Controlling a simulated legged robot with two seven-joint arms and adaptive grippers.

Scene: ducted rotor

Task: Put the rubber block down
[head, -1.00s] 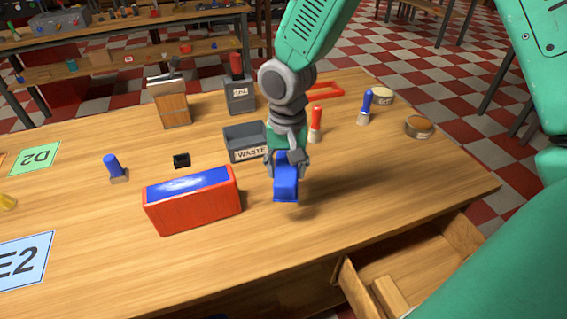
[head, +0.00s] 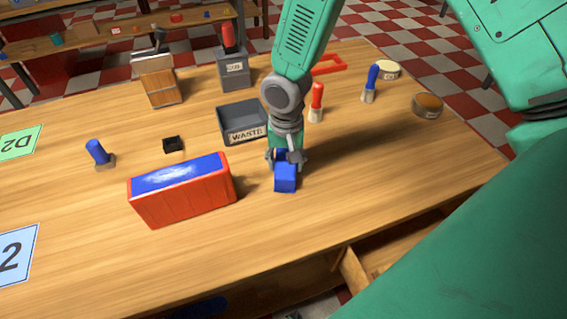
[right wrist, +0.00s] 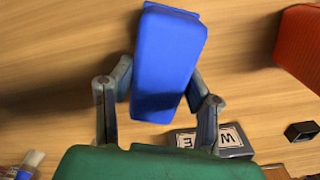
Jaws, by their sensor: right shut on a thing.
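The rubber block, a blue block (head: 286,178), is held between the fingers of my right gripper (head: 287,159). The gripper points down over the wooden table (head: 330,205), in front of the grey waste bin and to the right of the red and blue box. In the right wrist view the block (right wrist: 168,62) sits slightly tilted between the two fingers (right wrist: 160,85). It is at or very close to the table top; I cannot tell whether its underside touches. My left gripper is not in view.
The red and blue box (head: 185,196) stands left of the block. Behind are the grey waste bin (head: 243,122), a red-handled tool (head: 316,103), a blue-handled brush (head: 371,84) and a round tin (head: 428,105). An open drawer (head: 385,255) is at the front. Table right of the block is clear.

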